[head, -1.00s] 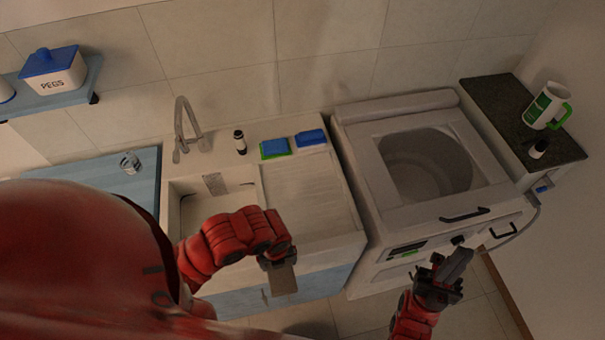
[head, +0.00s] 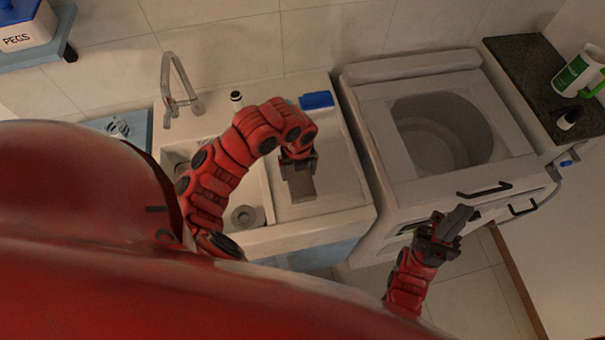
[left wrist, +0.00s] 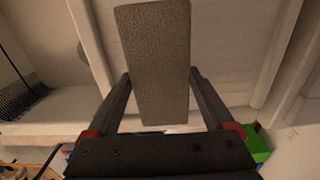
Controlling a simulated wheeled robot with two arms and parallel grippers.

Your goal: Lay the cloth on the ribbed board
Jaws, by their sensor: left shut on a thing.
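A grey-brown cloth (head: 301,186) is held in my left gripper (head: 298,158), which is shut on it. In the head view the cloth is over the pale ribbed board (head: 341,173) to the right of the sink; I cannot tell whether it touches. In the left wrist view the cloth (left wrist: 155,62) is a flat narrow strip between the two fingers, with the ribbed board (left wrist: 238,52) behind it. My arm hides part of the board and sink. My right gripper (head: 452,224) is in front of the washing machine, its fingers together, with nothing seen in it.
The sink basin (head: 247,217) is left of the board, with a tap (head: 172,92) behind. The open-topped washing machine (head: 374,125) is to the right.

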